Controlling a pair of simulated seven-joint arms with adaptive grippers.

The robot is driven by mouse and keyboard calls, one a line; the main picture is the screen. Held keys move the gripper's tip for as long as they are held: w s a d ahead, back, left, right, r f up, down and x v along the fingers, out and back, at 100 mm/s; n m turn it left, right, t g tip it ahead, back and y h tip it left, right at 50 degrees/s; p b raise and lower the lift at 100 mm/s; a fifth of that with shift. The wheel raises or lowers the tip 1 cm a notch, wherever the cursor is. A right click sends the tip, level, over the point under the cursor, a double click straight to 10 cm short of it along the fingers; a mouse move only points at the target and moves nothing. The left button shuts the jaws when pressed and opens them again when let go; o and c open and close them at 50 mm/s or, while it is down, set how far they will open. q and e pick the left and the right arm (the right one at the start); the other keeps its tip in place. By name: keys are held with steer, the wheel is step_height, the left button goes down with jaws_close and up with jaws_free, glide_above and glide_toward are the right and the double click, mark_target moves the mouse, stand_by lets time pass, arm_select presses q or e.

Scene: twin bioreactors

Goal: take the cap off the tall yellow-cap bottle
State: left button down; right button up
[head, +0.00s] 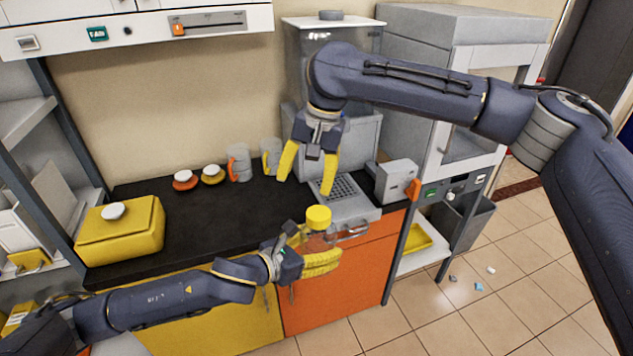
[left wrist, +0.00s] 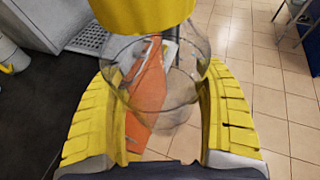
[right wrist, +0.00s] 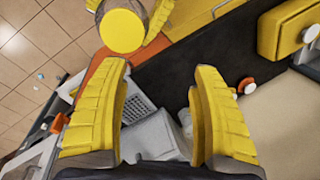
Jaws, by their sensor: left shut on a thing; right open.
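The tall bottle has a yellow cap (head: 318,217) on top and a clear glass body (left wrist: 155,75). My left gripper (head: 318,260) is shut around the glass body below the cap, and the bottle stands about upright near the counter's front edge. The cap is on the bottle; it also shows in the left wrist view (left wrist: 143,10) and the right wrist view (right wrist: 122,31). My right gripper (head: 306,188) is open and empty, above and behind the bottle. In the right wrist view its fingers (right wrist: 158,75) have nothing between them, and the cap lies beyond their tips.
The black counter (head: 215,215) holds a yellow box (head: 122,236) at left, two small jars, and grey mugs (head: 238,163) at the back. A grey device with a perforated plate (head: 340,190) stands behind the bottle. Orange and yellow cabinet fronts (head: 350,285) are below.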

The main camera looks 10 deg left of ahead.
mark_target(317, 211)
steer(key=s+d+h, duration=0.1)
steer(key=s+r+m, duration=0.1)
steer(key=shift+s+d+r+h, duration=0.15)
steer(key=shift+s+d+h, duration=0.2)
steer(key=shift+h, duration=0.05)
steer(key=shift+s+d+r+m+h, duration=0.1)
steer(key=shift+s+d+m+h, duration=0.2)
steer(key=shift+s+d+m, duration=0.25)
steer(key=shift+f, duration=3.9)
